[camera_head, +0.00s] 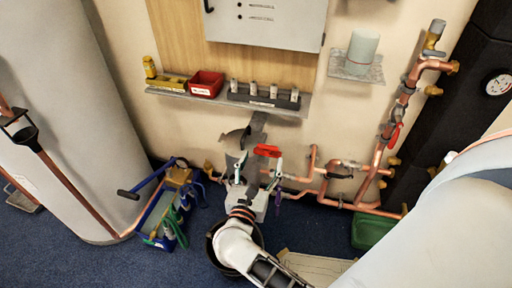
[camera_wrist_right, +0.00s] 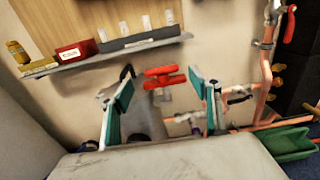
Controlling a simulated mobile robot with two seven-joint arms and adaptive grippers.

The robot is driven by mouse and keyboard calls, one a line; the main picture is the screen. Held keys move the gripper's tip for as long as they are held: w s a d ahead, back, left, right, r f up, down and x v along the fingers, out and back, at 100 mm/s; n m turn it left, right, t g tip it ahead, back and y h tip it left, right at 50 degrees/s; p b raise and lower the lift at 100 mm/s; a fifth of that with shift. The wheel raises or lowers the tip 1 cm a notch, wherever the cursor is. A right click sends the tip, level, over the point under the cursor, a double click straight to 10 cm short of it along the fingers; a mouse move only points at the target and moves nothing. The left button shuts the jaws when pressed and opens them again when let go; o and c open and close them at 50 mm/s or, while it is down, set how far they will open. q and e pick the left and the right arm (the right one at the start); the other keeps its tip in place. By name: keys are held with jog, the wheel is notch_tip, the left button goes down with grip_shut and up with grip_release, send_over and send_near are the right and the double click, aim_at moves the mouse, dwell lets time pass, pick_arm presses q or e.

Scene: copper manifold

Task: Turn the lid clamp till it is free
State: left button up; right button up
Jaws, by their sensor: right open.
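A red two-armed handle (camera_head: 267,151), which looks like the lid clamp, sits on a grey fitting (camera_head: 235,140) low on the wall. In the right wrist view the red handle (camera_wrist_right: 165,77) lies roughly level between my finger pads, with the grey body below it. My right gripper (camera_head: 259,169) is open, with one finger on each side of the handle in the picture. I see no contact, and cannot tell how far the fingertips are from it. The lower part of the fitting is partly hidden by my gripper. My left gripper is not in view.
Copper pipes with valves (camera_head: 375,165) run right of the fitting. A shelf (camera_head: 300,108) above holds a red box (camera_head: 206,84) and a dark rack (camera_head: 262,97). A tool tote (camera_head: 170,215) stands at left on the blue floor. A green bin (camera_head: 371,230) stands at right.

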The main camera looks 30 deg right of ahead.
aim_at(267, 147)
jog(key=x, duration=0.7)
jog(key=shift+w+d+r, duration=0.1)
jog(key=shift+w+d, duration=0.05)
jog(key=shift+d, duration=0.1)
jog(key=c, duration=1.1)
